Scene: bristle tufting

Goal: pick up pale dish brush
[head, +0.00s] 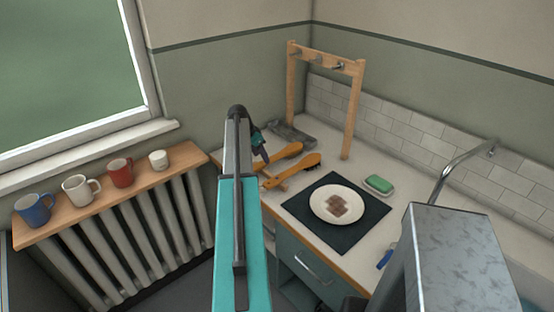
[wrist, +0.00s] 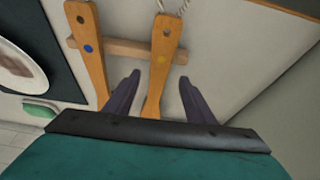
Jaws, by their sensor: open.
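Two brushes with orange-brown wooden handles lie side by side on the counter. The one nearer the plate (head: 292,171) has a dark head; its handle, with a blue dot, is at the left in the wrist view (wrist: 88,50). The farther brush (head: 285,152) has a handle with a yellow dot in the wrist view (wrist: 159,66). Its bristles are hidden, so I cannot confirm they are pale. My gripper (wrist: 155,80) is open, with one dark finger on each side of the farther handle. In the head view my gripper (head: 260,145) is above the handle ends.
A wooden rest bar (wrist: 127,49) lies under the handles. A white plate (head: 337,204) with brown residue sits on a dark mat (head: 372,225). A green soap (head: 379,184), a wooden hook rack (head: 353,105) and a tap (head: 460,158) stand nearby. Mugs line the shelf at left.

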